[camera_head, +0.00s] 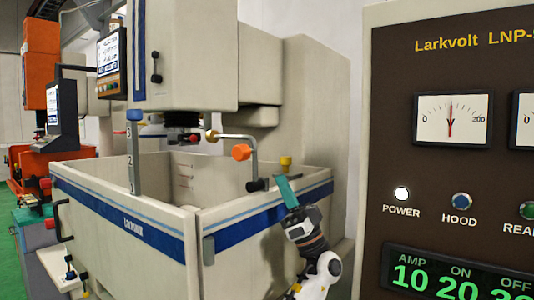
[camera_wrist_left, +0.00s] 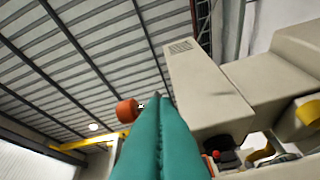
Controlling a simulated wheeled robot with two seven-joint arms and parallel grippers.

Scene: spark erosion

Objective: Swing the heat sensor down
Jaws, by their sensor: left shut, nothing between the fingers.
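The heat sensor appears to be the bent grey rod (camera_head: 254,160) on a black pivot at the tank's right rim. It stands up from the pivot and bends left to a brass-coloured tip (camera_head: 212,135) over the tank. An orange knob (camera_head: 241,152) sits on its upright part; it also shows in the left wrist view (camera_wrist_left: 127,109), just left of the fingertips. My left gripper (camera_head: 281,179) has teal fingers, shut and empty, pointing up beside the rim, right of and below the knob. It looks apart from the knob. My right gripper is not in view.
The open tank (camera_head: 120,205) has a blue-striped wall and a numbered upright post (camera_head: 133,155) at its corner. The machine head (camera_head: 190,60) hangs above it. A yellow knob (camera_head: 286,162) stands on the rim near my fingers. A brown control panel (camera_head: 450,170) fills the right side.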

